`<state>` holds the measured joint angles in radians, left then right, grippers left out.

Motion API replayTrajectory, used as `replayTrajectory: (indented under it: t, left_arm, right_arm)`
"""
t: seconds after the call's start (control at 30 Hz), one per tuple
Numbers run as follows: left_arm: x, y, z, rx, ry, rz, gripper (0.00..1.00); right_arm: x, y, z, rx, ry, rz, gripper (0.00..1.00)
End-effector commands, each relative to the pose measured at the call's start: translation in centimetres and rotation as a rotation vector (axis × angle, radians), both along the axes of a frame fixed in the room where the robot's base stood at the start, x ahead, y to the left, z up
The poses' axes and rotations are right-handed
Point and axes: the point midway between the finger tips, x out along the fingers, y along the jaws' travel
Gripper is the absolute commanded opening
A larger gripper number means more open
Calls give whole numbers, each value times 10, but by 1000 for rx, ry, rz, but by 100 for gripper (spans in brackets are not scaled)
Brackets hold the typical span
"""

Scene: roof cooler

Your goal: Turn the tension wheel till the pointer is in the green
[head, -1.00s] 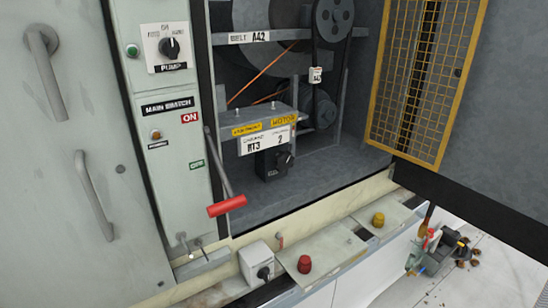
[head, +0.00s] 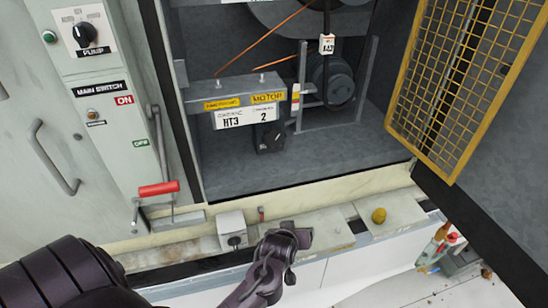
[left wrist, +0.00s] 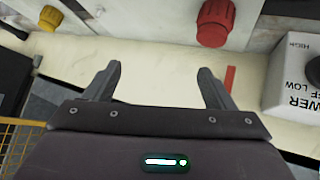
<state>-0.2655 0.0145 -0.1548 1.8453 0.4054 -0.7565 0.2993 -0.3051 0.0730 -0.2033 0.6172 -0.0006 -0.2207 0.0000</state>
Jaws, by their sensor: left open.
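A black knob (head: 270,137) sits under the motor mount (head: 240,90), by a white label reading HT3 and 2; I cannot tell for certain that it is the tension wheel. A small coloured strip (head: 295,97) stands at the mount's right end. No pointer or green zone can be made out. My left gripper (head: 290,238) is in front of the ledge below the cabinet, apart from the knob. In the left wrist view its two fingers (left wrist: 160,82) are spread with nothing between them. My right gripper is not in view.
A red-handled lever (head: 160,188) stands left of the cabinet opening. A grey switch box (head: 232,230) and a yellow button (head: 378,215) are on the ledge. A red button (left wrist: 214,22) shows in the left wrist view. The yellow mesh door (head: 450,85) stands open at right.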

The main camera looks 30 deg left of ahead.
Motion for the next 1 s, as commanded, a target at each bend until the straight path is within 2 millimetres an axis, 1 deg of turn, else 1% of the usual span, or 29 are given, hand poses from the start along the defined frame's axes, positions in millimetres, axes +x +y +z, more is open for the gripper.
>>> replayTrajectory:
  t: [0.03,0.07,0.1,0.17,0.2,0.3,0.4,0.5,0.67,1.0]
  left_arm:
    - [24,10,36,-41,-116,108,77]
    - [35,18,56,-67,-188,181,77]
    - [49,31,86,-108,-294,285,77]
    - [66,51,128,-166,-464,449,77]
    - [72,63,141,-183,-555,538,77]
    - [80,80,155,-176,-721,678,77]
    - [82,90,169,-155,-847,762,77]
    - [82,94,179,-137,-924,808,77]
    - [88,105,186,-124,-962,825,77]
    - [122,144,185,-123,-959,824,77]
  right_arm:
    - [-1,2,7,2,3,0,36]
    - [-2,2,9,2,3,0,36]
    - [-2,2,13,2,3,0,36]
    - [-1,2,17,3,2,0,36]
    - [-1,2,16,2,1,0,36]
    - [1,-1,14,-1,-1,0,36]
    - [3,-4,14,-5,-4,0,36]
    - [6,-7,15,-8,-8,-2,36]
    - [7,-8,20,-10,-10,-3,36]
    - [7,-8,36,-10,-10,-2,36]
